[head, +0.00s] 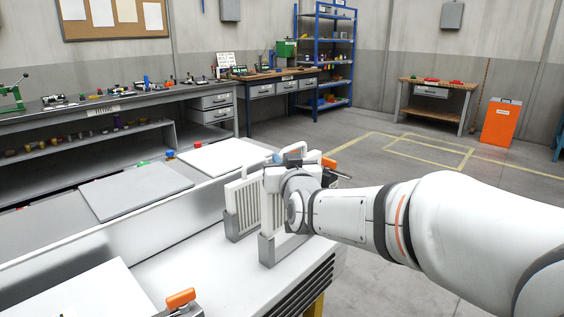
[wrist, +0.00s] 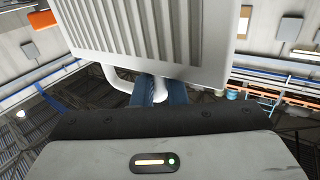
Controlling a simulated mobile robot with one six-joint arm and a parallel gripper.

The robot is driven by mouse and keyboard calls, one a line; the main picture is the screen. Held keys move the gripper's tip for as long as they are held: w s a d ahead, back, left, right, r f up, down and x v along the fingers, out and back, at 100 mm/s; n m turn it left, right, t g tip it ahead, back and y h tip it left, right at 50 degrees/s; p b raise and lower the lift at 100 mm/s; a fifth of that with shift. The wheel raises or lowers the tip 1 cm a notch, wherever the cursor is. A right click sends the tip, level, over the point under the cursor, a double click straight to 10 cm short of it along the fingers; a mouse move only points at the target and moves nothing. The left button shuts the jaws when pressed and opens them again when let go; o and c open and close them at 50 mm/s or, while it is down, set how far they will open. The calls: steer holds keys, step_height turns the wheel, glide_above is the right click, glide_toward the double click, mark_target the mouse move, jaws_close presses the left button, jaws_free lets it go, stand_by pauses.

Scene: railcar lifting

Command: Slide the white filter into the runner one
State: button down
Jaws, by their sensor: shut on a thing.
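A white ribbed filter (head: 273,206) stands upright in the middle of the head view, partly covered by my wrist. It fills the top of the wrist view (wrist: 150,35), where its white loop handle (wrist: 122,83) shows. My gripper (wrist: 160,90) is shut on that handle with its blue fingertips. A grey runner (head: 268,250) lies on the white bench top at the filter's lower edge. I cannot tell how far the filter sits inside it. A second white ribbed filter (head: 242,198) stands upright just left, in another grey runner (head: 242,226).
The white bench (head: 190,265) has a raised panel along its back. An orange-handled item (head: 181,298) is at the front. Grey and white boards (head: 135,190) lie behind. An orange cabinet (head: 501,122) stands far right.

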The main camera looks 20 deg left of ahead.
steer(key=shift+f+b, duration=3.95)
steer(key=c, duration=1.4)
jaws_free()
steer(key=shift+p+v, duration=0.35)
steer(key=shift+v, duration=3.6)
